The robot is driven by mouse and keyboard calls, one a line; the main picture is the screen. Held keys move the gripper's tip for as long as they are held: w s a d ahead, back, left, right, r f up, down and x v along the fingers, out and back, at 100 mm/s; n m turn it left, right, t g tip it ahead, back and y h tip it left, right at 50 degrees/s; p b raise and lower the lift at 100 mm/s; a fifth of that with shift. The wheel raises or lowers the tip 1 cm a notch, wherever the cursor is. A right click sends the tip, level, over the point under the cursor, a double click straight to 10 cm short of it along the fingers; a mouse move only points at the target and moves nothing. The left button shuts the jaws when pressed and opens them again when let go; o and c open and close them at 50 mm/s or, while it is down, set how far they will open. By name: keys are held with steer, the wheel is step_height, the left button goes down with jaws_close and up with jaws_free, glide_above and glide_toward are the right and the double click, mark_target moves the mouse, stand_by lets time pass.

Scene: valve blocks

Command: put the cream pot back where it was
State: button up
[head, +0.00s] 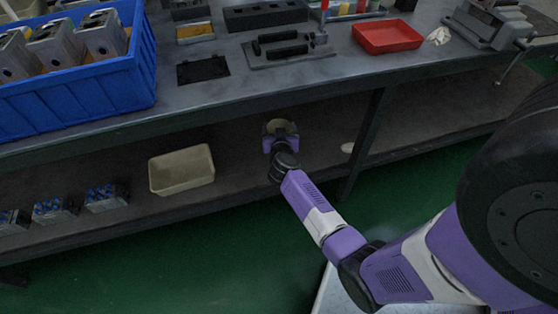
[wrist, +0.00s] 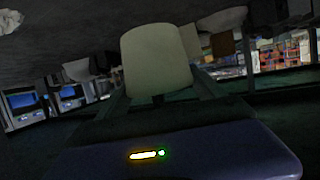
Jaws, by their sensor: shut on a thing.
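The cream pot (head: 281,124) is beneath the bench top, over the lower shelf, at the end of my arm in the head view. My gripper (head: 280,133) is shut on it and hides much of it. In the wrist view the pot (wrist: 156,60) stands large between the two fingers (wrist: 160,88), slightly tilted in the picture. I cannot tell whether its base touches the shelf.
A cream tray (head: 182,170) lies left of the gripper on the lower shelf (head: 235,165), with several valve blocks (head: 55,209) further left. A dark bench leg (head: 365,140) and a small pale object (head: 347,147) are to the right. The bench edge (head: 240,104) overhangs.

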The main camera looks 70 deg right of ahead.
step_height(320, 180, down, 15)
steer(key=b, duration=1.1)
steer(key=shift+w+r, duration=0.1)
steer(key=shift+r, duration=0.05)
steer(key=shift+b, duration=0.3)
steer(key=o, duration=1.4)
steer(key=shift+c, duration=0.2)
steer(key=s+a+r+n+t+y+p, duration=0.2)
steer(key=s+a+r, duration=0.5)
steer(key=a, duration=0.7)
steer(key=s+a+r+n+t+y+p, duration=0.2)
steer(key=s+a+r+n+y, duration=0.4)
steer(key=a+r, duration=0.6)
steer(key=s+a+r+n+t+y+p, duration=0.2)
steer(key=s+a+r+n+t+y, duration=0.2)
steer(key=s+a+r, duration=0.5)
steer(key=a+r, duration=0.1)
steer(key=a, duration=0.6)
steer(key=shift+s+a+n+t+y, duration=0.3)
steer(key=shift+s+a+n, duration=0.05)
steer(key=shift+s+n, duration=0.05)
